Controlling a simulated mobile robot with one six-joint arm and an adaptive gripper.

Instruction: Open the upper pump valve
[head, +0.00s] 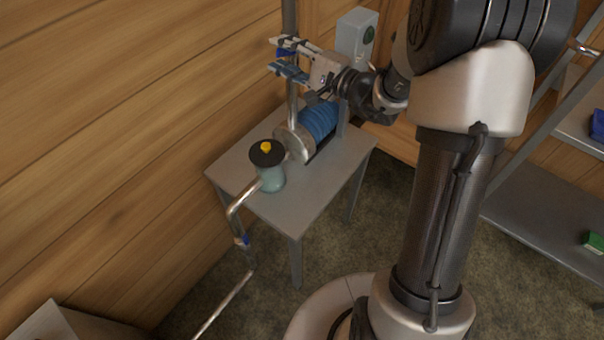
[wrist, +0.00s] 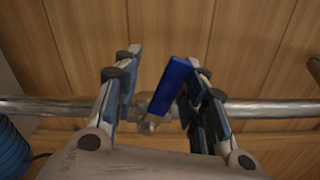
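The upper pump valve has a blue lever handle (wrist: 175,82) on a metal pipe (wrist: 65,106), seen in the wrist view. The lever stands tilted between the fingers of my gripper (wrist: 162,62), close beside the right finger. I cannot tell whether they touch. The left finger is clearly apart from the lever. In the head view my gripper (head: 279,55) is at the upright pipe (head: 290,18) above the pump table. There the fingers largely hide the valve.
The grey table (head: 313,197) carries a blue-ribbed pump (head: 318,121) and a teal canister with a black lid (head: 271,180). A lower blue valve handle (head: 242,240) is on the bent pipe. A wooden wall (head: 110,120) is close behind. A grey shelf (head: 545,225) stands at right.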

